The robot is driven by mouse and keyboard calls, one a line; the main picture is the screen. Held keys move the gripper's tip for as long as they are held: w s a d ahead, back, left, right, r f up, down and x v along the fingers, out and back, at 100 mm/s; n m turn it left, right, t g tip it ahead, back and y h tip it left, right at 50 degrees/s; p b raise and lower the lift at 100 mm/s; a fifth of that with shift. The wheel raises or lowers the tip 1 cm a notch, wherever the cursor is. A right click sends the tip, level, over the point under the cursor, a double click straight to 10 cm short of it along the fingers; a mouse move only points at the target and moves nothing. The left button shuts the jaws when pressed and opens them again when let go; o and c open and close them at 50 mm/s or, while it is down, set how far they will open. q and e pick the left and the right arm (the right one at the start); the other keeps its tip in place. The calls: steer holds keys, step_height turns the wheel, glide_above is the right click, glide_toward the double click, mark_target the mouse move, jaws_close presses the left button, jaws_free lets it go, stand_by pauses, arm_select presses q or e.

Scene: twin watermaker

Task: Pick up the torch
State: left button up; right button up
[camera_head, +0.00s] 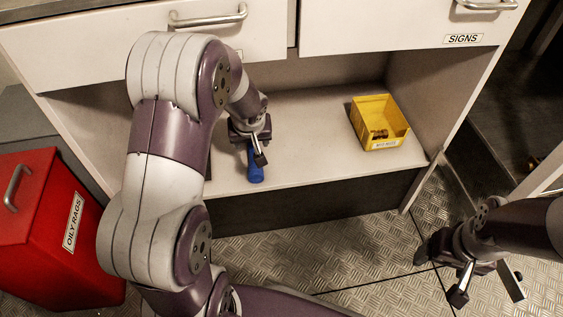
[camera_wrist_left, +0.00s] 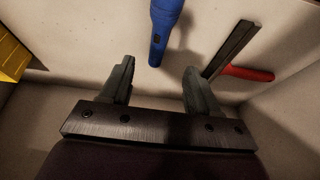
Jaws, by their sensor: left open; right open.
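A blue torch (camera_head: 255,168) lies on the open shelf under the drawers, near the shelf's front edge. My left gripper (camera_head: 257,151) is over the shelf at the torch, hiding part of it in the head view. In the left wrist view the torch (camera_wrist_left: 162,30) shows beyond and between the open fingers of my left gripper (camera_wrist_left: 157,82), with nothing held between them. My right gripper (camera_head: 487,288) is open and empty over the metal floor at the lower right.
A yellow bin (camera_head: 379,122) with small items stands on the shelf to the right. In the left wrist view a red-handled tool (camera_wrist_left: 248,73) lies close to the torch. A red oily-rags box (camera_head: 45,230) stands at the left. Drawers (camera_head: 400,22) overhang the shelf.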

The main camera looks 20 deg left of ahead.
mark_target(252, 149)
arm_select(q)
steer(key=b+x, duration=0.3)
steer(key=x, duration=0.3)
steer(key=shift+a+f, duration=0.1)
steer(key=shift+f, duration=0.3)
steer(key=b+x, duration=0.4)
steer(key=x, duration=0.1)
steer(key=shift+s+d+f, duration=0.1)
steer(key=shift+d+f, duration=0.05)
steer(key=shift+d, duration=0.1)
steer(key=shift+r, duration=0.2)
jaws_close()
